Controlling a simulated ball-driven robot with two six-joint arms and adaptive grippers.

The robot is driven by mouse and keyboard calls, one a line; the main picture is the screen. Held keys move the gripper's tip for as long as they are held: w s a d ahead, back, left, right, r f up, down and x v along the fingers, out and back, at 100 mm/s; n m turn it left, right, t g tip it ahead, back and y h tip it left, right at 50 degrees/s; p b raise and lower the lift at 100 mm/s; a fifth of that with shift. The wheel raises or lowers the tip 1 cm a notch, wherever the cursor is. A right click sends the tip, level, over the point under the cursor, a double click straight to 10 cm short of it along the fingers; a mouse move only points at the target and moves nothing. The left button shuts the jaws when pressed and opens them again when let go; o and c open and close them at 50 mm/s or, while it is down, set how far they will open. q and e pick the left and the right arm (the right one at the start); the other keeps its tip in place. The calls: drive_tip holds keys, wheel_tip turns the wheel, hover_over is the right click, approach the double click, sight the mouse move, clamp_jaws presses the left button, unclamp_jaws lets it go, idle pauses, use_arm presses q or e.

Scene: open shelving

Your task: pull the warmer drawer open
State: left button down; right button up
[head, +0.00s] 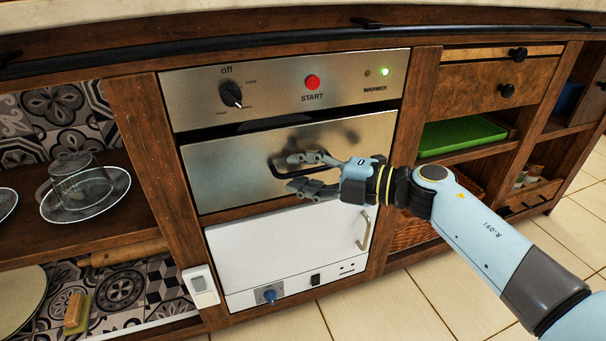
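The warmer drawer (228,172) has a brushed steel front below the control panel marked WARMER. A dark gap shows along its top edge; I cannot tell how far the front stands out. Its dark bar handle (281,174) is partly hidden by my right gripper (297,173). That gripper reaches in from the right, its two fingers apart, one above and one below the handle bar. I cannot tell whether they touch the bar. My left gripper is not in view.
The control panel (290,88) carries a dial, a red START button (312,82) and a lit green lamp. A white appliance (280,247) sits directly below the drawer. Glass dishes (86,193) stand on the left shelf, a green tray (462,136) on the right. Tiled floor lies in front.

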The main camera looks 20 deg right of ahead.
clamp_jaws()
idle(0.4)
drive_tip(key=shift+r, duration=0.1)
